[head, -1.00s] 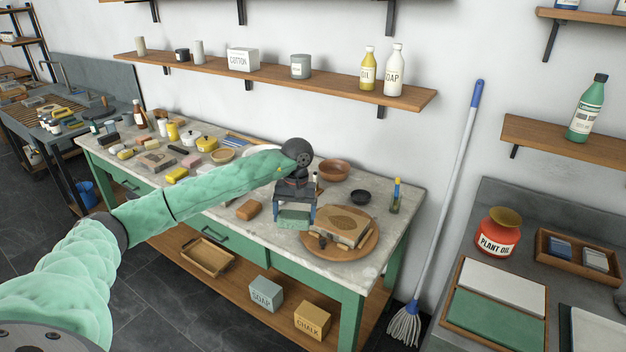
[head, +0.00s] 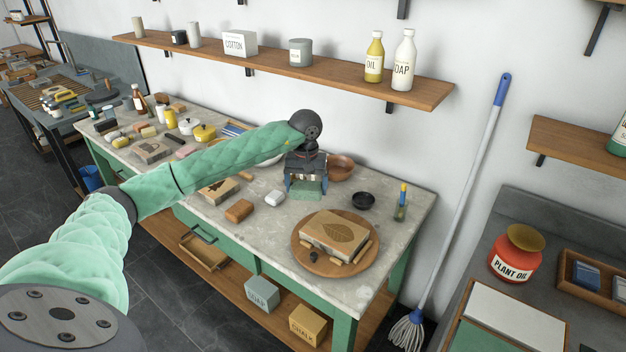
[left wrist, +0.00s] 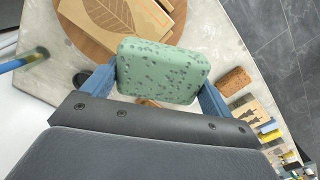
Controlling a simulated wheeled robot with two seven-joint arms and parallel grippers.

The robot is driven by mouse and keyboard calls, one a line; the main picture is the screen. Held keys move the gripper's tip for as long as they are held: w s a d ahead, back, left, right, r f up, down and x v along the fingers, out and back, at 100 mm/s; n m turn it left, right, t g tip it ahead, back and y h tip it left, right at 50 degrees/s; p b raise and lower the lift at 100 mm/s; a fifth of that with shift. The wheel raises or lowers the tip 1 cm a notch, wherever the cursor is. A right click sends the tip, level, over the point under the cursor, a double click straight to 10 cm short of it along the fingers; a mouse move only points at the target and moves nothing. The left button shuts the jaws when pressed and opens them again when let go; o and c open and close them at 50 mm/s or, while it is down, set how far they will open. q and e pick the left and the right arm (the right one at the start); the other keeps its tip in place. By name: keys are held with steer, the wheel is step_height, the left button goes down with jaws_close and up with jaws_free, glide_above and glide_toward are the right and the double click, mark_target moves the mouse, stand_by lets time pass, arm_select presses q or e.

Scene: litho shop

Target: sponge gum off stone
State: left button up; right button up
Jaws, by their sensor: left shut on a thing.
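My left gripper (head: 306,183) is shut on a green sponge (head: 308,188) and holds it over the table, back from the round board. In the left wrist view the sponge (left wrist: 163,71) is a pitted green block between the two blue fingers. The stone (head: 335,235) is a tan slab with a brown leaf drawing on its top. It lies on a round wooden board (head: 310,265) and also shows in the left wrist view (left wrist: 125,20), apart from the sponge. My right gripper is in neither view.
Several blocks and pots fill the table's far left.

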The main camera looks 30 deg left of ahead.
mark_target(305, 198)
arm_select(q)
steer(key=shift+s, duration=0.45)
steer(key=shift+s+f, duration=0.2)
steer(key=shift+f, duration=0.1)
steer(key=f, duration=0.1)
steer(key=w+f, duration=0.1)
steer(key=f, duration=0.1)
steer(key=shift+s+f, duration=0.1)
steer(key=shift+f, duration=0.15)
steer(key=shift+s, duration=0.2)
steer(key=shift+f, duration=0.1)
